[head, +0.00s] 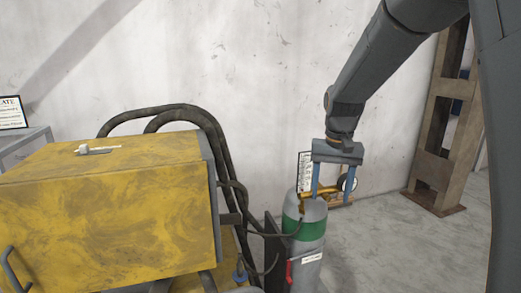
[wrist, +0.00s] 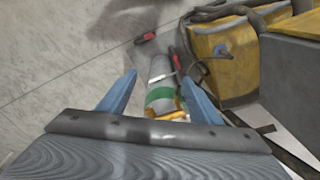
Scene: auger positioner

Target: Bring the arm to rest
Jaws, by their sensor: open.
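My arm (head: 365,75) reaches in from the upper right in the head view and bends down to my gripper (head: 331,196). The gripper points downward, its two blue fingers spread apart. It is at the top of a grey gas cylinder (head: 306,250) with a green band. In the wrist view my gripper (wrist: 159,85) is open, and the cylinder (wrist: 160,78) shows between and beyond its fingers. A yellow-orange part (head: 318,196) shows at the cylinder's top by the fingers. I cannot tell whether the fingers touch anything.
A large yellow machine cabinet (head: 105,210) fills the left, with thick black hoses (head: 215,135) behind it. A brown steel column (head: 440,120) stands at the right. A pale wall is close behind the cylinder. Grey floor (head: 390,245) is clear to the right.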

